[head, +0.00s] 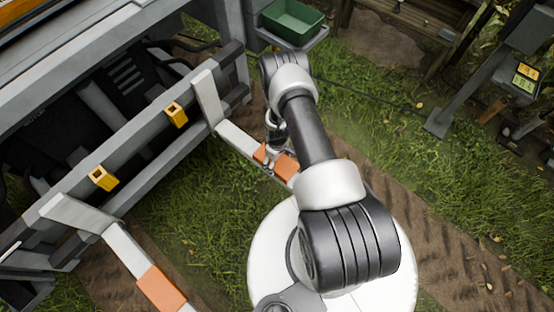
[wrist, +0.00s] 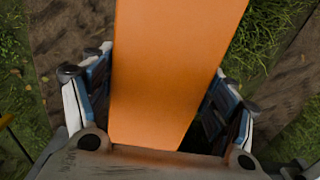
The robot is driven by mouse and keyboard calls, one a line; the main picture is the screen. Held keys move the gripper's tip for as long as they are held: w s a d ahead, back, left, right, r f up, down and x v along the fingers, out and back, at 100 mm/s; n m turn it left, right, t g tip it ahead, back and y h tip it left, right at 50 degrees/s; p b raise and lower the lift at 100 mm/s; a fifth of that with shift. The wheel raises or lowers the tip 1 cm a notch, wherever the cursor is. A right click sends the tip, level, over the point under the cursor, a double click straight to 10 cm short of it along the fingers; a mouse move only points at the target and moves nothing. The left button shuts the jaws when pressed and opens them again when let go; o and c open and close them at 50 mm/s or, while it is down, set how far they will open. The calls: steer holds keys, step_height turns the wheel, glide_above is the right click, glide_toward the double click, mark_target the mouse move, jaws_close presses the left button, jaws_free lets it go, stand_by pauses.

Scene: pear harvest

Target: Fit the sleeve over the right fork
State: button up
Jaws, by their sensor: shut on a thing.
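The right fork (head: 240,143) is a pale grey tine reaching out from the machine. The orange sleeve (head: 287,167) lies in line with it near its outer end, and pale grey shows on both sides of the orange. It looks to be around the fork, but my arm and gripper hide part of it. My gripper (head: 272,160) is shut across the sleeve. In the wrist view the sleeve (wrist: 170,70) fills the space between the two fingers, and the fork cannot be seen there.
The left fork (head: 118,240) carries another orange sleeve (head: 160,288). Two yellow brackets (head: 176,114) sit on the machine's grey crossbar (head: 140,135). A green bin (head: 291,20) is at the top, and a post with a yellow display (head: 525,78) is at right. Grass and dirt lie below.

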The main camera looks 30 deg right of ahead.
steer(key=shift+f+b, duration=2.2)
steer(key=shift+f, duration=0.15)
steer(key=o, duration=1.2)
steer(key=shift+o, duration=0.2)
steer(key=shift+r+p, duration=2.25)
steer(key=shift+r, duration=1.3)
